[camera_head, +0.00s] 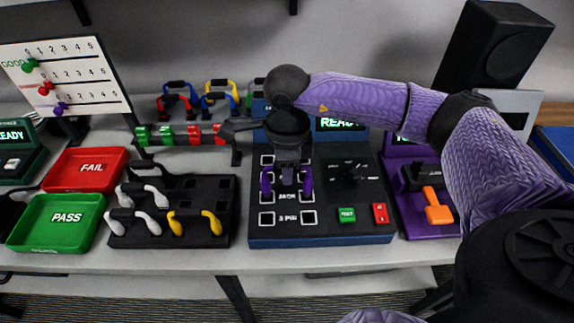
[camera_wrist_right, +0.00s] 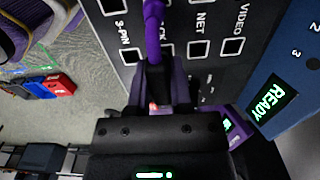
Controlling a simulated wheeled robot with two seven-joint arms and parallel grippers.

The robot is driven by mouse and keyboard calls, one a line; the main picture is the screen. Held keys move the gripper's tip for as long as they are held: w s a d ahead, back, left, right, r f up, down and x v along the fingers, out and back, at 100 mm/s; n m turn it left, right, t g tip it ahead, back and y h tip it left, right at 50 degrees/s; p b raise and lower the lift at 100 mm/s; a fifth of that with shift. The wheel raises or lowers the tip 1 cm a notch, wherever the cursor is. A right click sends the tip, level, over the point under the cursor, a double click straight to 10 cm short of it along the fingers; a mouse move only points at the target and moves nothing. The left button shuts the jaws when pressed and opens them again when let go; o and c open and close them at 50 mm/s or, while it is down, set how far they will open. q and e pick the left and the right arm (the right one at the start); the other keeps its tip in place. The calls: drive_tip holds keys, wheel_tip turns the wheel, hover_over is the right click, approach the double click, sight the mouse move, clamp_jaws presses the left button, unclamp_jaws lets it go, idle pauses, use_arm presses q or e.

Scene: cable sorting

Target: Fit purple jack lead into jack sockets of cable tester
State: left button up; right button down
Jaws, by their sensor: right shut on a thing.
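The cable tester (camera_head: 322,239) is a dark blue-edged box with rows of white-framed sockets on its black panel. The purple jack lead (camera_head: 306,182) is a short arched lead, its two ends pointing down over the JACK row, left and right of the label. My right gripper (camera_head: 287,172) reaches down from above and is shut on the middle of the lead. I cannot tell whether the ends are seated in the sockets. In the right wrist view part of the purple lead (camera_wrist_right: 154,18) shows above the panel beyond the fingers. My left gripper is out of view.
A black rack (camera_head: 150,239) with white and yellow leads stands left of the tester. The red FAIL tray (camera_head: 86,189) and green PASS tray (camera_head: 97,203) are farther left. A purple device with an orange lever (camera_head: 437,207) stands right. The tester's screen (camera_head: 342,124) reads READY.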

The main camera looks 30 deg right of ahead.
drive_tip(key=shift+f, duration=0.2)
idle(0.5)
drive_tip(key=shift+f+b, duration=0.3)
drive_tip(key=shift+b, duration=0.1)
drive_tip(key=shift+f, duration=0.25)
drive_tip(key=shift+f+b, duration=0.2)
drive_tip(key=shift+b, duration=0.15)
idle(0.3)
unclamp_jaws()
idle(0.6)
drive_tip(key=shift+r, duration=0.1)
